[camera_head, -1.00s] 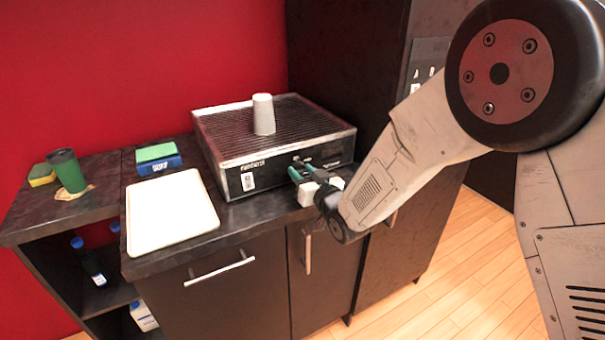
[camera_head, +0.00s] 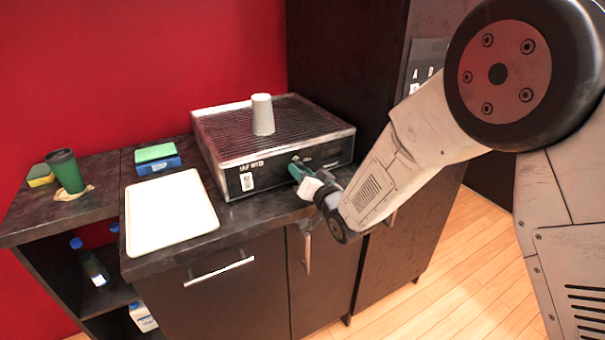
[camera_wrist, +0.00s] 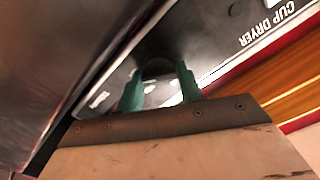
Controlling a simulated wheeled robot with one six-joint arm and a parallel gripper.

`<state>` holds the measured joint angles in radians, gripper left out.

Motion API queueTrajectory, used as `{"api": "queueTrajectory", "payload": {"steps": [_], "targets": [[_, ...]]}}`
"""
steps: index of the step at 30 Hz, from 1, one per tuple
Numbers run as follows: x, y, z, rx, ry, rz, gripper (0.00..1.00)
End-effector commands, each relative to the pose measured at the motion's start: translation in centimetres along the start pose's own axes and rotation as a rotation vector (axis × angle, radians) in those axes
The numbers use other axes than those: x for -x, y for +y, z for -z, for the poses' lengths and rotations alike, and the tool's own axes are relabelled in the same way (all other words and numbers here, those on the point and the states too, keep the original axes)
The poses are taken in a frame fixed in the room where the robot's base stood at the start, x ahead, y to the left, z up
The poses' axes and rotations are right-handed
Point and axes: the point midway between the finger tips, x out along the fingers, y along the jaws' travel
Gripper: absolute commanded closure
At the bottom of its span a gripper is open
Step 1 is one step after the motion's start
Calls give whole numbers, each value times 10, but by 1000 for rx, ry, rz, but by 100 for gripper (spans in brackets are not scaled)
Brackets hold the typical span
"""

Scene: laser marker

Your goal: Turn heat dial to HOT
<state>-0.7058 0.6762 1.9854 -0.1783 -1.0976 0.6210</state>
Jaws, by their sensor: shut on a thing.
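The cup dryer (camera_head: 290,178) is a dark box with a ribbed metal top, standing on the counter. Its front carries a printed label that reads CUP DRYER in the wrist view (camera_wrist: 268,32). My gripper (camera_head: 296,172) is at this front panel, right of the white switch plate (camera_head: 247,181). In the wrist view my gripper's two green fingers (camera_wrist: 158,80) stand on either side of the dark round heat dial (camera_wrist: 156,68) and are shut on it. The fingers hide most of the dial in the head view. The dial's pointer and its HOT mark cannot be read.
A pale stack of cups (camera_head: 262,115) stands on the dryer's top. A cream tray (camera_head: 171,211) lies on the counter at left. A tall dark cabinet (camera_head: 345,60) rises at right.

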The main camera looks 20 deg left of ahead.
Motion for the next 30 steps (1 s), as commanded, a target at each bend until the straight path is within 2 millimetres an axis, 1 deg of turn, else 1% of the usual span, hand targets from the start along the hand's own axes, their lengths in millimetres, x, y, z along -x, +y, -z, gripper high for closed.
{"api": "queueTrajectory", "payload": {"steps": [6,7,8,9,17,20,23,30], "targets": [[0,0,-1,-1,-1,-1,86],[0,0,-1,-1,-1,-1,61],[0,0,-1,-1,-1,-1,52],[0,0,-1,-1,-1,-1,42],[0,0,0,0,0,-1,42],[5,0,0,0,-1,-1,42],[18,0,-1,0,-2,-2,42],[59,1,0,0,-1,-2,42]]}}
